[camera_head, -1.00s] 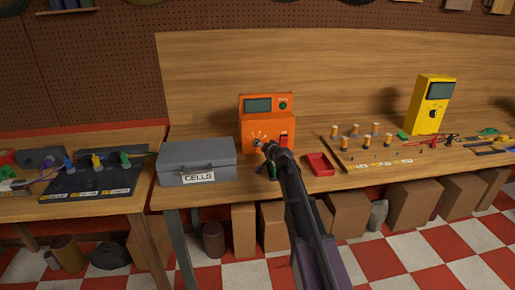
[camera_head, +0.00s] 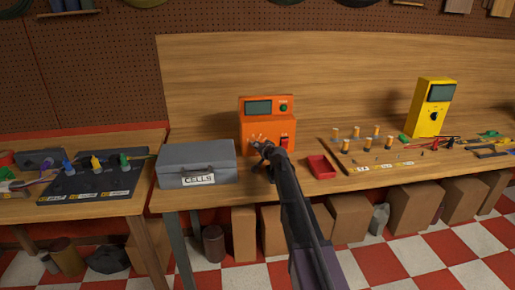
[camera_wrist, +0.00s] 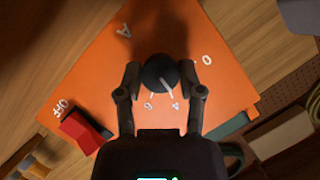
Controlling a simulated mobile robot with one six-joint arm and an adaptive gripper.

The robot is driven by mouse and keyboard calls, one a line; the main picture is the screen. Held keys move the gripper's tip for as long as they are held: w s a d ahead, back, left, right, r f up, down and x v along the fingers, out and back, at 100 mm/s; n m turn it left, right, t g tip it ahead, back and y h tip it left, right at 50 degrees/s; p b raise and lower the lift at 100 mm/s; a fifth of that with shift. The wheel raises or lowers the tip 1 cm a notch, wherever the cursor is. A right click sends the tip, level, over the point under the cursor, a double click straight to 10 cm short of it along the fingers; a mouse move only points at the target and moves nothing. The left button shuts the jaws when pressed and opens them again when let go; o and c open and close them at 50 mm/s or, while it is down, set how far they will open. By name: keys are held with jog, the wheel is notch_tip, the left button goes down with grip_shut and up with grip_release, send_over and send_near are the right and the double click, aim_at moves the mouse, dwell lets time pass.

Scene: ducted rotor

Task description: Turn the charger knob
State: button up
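The orange charger (camera_head: 266,112) stands on the bench with a dark display, a green button and a red switch (camera_head: 284,142). Its round black knob (camera_wrist: 160,73) shows in the wrist view. The white pointer line on the knob points toward the "4" on the panel. My gripper (camera_wrist: 161,76) has one finger on each side of the knob, and both fingertips appear to press against it. In the head view my gripper (camera_head: 259,147) is at the lower front of the charger and hides the knob.
A grey CELLS box (camera_head: 196,165) stands close on the left. A red tray (camera_head: 321,167) lies to the right, with a board of several orange-topped cells beyond it. A yellow meter (camera_head: 431,107) stands farther right.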

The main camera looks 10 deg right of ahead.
grip_shut()
jog(key=shift+m+y+b, duration=0.3)
jog(key=shift+m+b, duration=0.15)
jog(key=shift+m, duration=0.15)
jog(key=shift+m+y, duration=0.3)
jog(key=shift+m, duration=0.1)
jog(key=o, duration=0.8)
grip_release()
jog(key=shift+w, duration=0.1)
